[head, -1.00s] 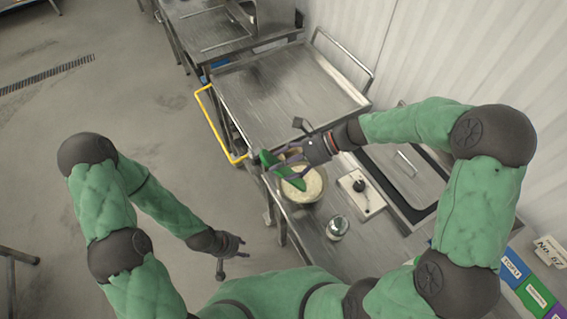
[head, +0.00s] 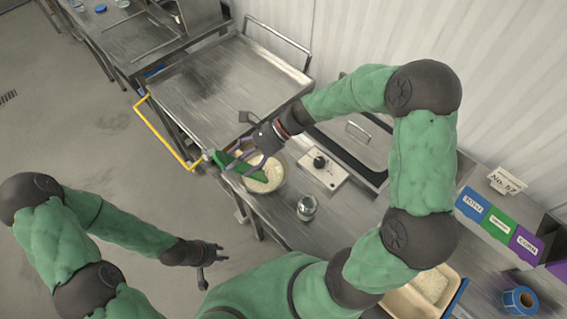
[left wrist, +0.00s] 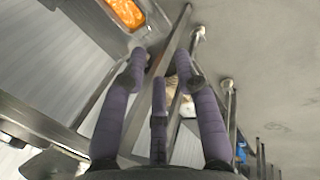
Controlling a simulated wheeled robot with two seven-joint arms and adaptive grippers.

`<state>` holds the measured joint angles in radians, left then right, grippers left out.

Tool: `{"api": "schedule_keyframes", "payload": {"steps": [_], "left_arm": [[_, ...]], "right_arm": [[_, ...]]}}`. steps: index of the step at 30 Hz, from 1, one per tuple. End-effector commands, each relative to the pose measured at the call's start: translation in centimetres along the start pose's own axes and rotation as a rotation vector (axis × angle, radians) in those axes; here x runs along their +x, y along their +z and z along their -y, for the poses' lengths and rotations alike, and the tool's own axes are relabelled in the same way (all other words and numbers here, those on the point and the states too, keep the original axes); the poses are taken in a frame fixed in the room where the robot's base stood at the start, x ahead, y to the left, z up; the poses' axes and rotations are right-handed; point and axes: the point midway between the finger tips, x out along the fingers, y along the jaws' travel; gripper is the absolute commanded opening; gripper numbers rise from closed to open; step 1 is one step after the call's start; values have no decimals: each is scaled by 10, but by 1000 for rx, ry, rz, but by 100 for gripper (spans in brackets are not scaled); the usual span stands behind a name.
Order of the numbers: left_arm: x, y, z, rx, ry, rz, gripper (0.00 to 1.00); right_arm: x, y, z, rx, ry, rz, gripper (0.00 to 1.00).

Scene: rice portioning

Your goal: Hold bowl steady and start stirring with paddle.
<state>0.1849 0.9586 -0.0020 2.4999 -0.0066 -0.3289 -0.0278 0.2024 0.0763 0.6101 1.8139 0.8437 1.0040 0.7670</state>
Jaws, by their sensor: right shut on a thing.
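The bowl (head: 283,181) stands on the steel counter in the head view, with pale rice (head: 271,172) inside. My right gripper (head: 246,157) is above the bowl's left part and shut on the green paddle (head: 242,167). The paddle lies slantwise across the bowl, with its left end past the rim. Whether its other end touches the rice I cannot tell. My left gripper (head: 215,255) is open and empty, over the floor to the lower left of the bowl and apart from it. Its spread purple fingers (left wrist: 158,85) also show in the left wrist view.
A small scale (head: 320,170) and a glass jar (head: 307,208) stand right of the bowl. A rice tray (head: 396,301), colored labelled boxes (head: 498,225) and a blue tape roll (head: 519,299) are at the lower right. A steel cart with a yellow handle (head: 160,132) adjoins the counter.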

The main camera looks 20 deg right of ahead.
Motion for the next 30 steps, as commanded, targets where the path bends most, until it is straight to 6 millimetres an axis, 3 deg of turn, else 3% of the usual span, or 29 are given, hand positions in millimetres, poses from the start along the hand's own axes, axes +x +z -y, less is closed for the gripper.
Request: {"api": "schedule_keyframes", "payload": {"steps": [5, 11, 21, 26, 30], "left_arm": [[-10, 4, -26, 252, 12, 90, 31], [-34, 20, -57, 674, 23, 260, 31], [-94, 36, -97, 1356, -19, 555, 31], [-116, 30, -129, 1541, -99, 602, 31], [-124, 20, -172, 1598, -193, 537, 31]], "right_arm": [[0, 0, 0, 0, 0, 0, 22], [0, 0, 0, 0, 0, 0, 22], [0, 0, 0, 0, 0, 0, 22], [0, 0, 0, 0, 0, 0, 22], [0, 0, 0, 0, 0, 0, 22]]}}
